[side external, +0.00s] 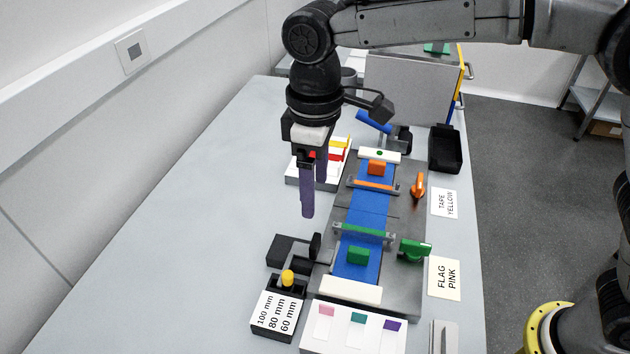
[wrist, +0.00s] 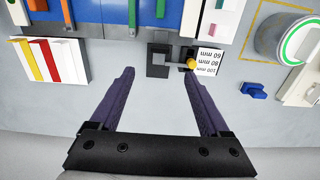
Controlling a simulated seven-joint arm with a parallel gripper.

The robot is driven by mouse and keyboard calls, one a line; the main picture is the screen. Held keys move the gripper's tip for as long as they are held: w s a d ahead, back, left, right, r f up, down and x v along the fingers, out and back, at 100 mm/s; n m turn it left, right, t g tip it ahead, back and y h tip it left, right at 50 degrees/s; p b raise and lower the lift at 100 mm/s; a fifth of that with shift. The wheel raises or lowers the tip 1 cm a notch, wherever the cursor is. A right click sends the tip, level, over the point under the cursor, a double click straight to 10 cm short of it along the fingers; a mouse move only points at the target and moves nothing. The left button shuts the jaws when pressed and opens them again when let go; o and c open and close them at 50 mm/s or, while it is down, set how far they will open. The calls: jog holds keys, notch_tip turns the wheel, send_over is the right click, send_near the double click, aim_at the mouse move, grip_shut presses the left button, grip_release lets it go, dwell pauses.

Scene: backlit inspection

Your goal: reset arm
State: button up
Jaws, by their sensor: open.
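My gripper (side external: 314,198) hangs fingers-down above the grey table, left of the fixture with the blue strip (side external: 369,210). Its two purple fingers are apart with nothing between them, as the wrist view also shows (wrist: 158,76). The fixture carries an orange block (side external: 377,168) and a green block (side external: 358,256) on the strip. An orange handle (side external: 418,186) and a green handle (side external: 414,250) stand at its right side.
A white rack (wrist: 50,70) with coloured strips stands behind my gripper. A black bracket (side external: 290,250) and the yellow-knobbed block marked in mm (side external: 276,316) lie nearer the camera. A colour card (side external: 352,333) is at the front. The table's left side (side external: 190,240) is clear.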

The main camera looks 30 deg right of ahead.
dwell(0.3)
jog(key=s+d+r+m+t, duration=0.25)
jog(key=d+r, duration=0.35)
jog(key=d, duration=0.3)
jog(key=s+d+r+m+t, duration=0.1)
jog(key=s+d+r+m, duration=0.15)
jog(key=d+r, duration=0.55)
jog(key=s+d+f+m+t, duration=0.2)
jog(key=s+d+f, duration=0.3)
jog(key=s+d, duration=0.6)
jog(key=s+f+m, duration=0.2)
jog(key=s+f, duration=0.3)
jog(key=f, duration=0.2)
jog(key=shift+s, duration=0.3)
